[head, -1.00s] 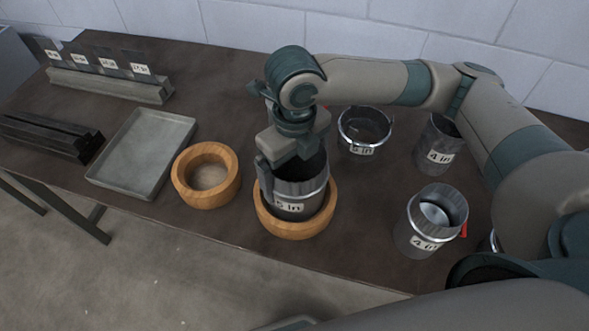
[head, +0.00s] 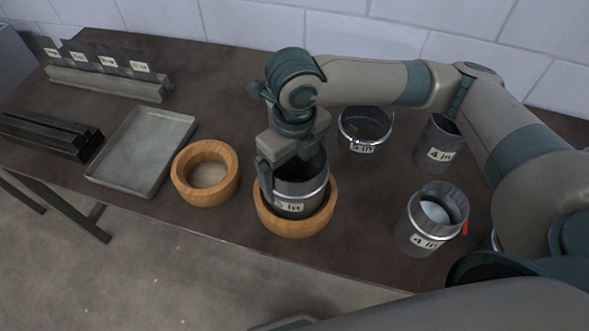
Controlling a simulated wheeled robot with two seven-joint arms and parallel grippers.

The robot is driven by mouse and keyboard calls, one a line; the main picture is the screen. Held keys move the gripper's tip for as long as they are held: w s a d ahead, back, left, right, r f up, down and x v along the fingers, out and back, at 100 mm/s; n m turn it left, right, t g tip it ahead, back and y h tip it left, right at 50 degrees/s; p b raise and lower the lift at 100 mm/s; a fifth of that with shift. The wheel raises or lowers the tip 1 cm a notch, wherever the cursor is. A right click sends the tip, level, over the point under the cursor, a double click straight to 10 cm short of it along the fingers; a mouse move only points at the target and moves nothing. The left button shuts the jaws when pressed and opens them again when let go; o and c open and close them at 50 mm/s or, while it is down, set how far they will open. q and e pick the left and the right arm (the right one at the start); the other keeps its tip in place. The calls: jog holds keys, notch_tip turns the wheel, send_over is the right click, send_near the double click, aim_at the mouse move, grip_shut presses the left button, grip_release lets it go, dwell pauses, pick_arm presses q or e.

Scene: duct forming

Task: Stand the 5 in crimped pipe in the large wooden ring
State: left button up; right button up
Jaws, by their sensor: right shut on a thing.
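The 5 in crimped pipe (head: 312,190) is a dark grey metal cylinder with a bright band and a "5 in" label. It stands about upright inside the large wooden ring (head: 292,229), whose front rim shows below it. Whether its bottom edge touches the table inside the ring is hidden. My right gripper (head: 287,172) comes down from above and is shut on the pipe's wall at its left side. The far part of the ring is hidden behind the pipe. My left gripper is not in view.
A smaller wooden ring (head: 206,196) stands empty to the left, near a shallow grey tray (head: 125,185). Another 5 in piece (head: 364,142) stands behind. Two 4 in pipes (head: 430,215) (head: 436,153) stand right. A rack with labelled plates (head: 108,80) is at back left.

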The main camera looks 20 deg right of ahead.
jog(key=shift+f, duration=0.15)
jog(key=o, duration=0.9)
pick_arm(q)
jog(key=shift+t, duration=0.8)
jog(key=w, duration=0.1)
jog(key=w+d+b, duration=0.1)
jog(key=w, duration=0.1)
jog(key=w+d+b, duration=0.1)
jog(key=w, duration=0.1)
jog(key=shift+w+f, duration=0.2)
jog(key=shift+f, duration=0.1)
pick_arm(e)
notch_tip(320, 180, up, 17)
jog(key=shift+r, duration=0.2)
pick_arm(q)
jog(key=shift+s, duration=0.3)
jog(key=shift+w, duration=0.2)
